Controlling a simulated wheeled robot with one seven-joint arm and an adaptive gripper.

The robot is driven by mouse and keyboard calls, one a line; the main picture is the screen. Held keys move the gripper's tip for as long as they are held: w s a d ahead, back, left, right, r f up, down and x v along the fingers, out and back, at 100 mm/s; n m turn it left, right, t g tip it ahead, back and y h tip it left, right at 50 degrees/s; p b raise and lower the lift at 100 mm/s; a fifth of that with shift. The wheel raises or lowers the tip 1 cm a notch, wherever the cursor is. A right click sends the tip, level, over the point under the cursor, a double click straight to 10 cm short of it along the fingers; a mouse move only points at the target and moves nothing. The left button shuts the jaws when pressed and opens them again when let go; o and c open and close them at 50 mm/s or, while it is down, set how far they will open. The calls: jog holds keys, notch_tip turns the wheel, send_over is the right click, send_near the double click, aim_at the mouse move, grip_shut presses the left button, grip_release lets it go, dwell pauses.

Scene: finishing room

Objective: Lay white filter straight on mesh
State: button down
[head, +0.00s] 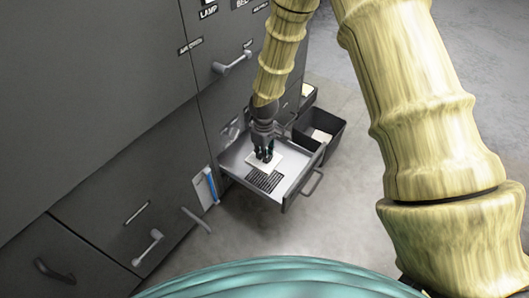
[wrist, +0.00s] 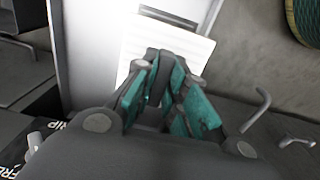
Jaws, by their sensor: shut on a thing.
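The white filter (head: 282,161) is a pale flat square inside the open drawer. It also shows in the wrist view (wrist: 196,52), beneath and beyond my fingers. The mesh (head: 264,181) is a dark slotted grille in the drawer floor. The filter lies over or just above the mesh's far part, while the near slots show bare. A dark strip of the mesh (wrist: 168,17) shows past the filter's edge in the wrist view. My gripper (head: 264,157) points down, shut on the filter. The fingertips (wrist: 166,62) hide the grip point, and I cannot tell whether the filter touches the mesh.
The drawer (head: 304,179) is pulled out of a grey cabinet (head: 110,100), its walls around the filter. A dark open bin (head: 326,127) with something pale inside stands behind it. Handles (head: 148,246) stick out from the cabinet. Floor (head: 370,220) is clear right of the drawer.

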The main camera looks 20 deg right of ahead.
jog(key=shift+f+b, duration=4.85)
jog(key=shift+b, duration=0.15)
jog(key=shift+f, duration=0.6)
jog(key=c, duration=1.4)
grip_release()
jog(key=shift+o, duration=0.2)
jog(key=shift+r, duration=0.1)
notch_tip(320, 180, up, 12)
jog(key=shift+f, duration=0.1)
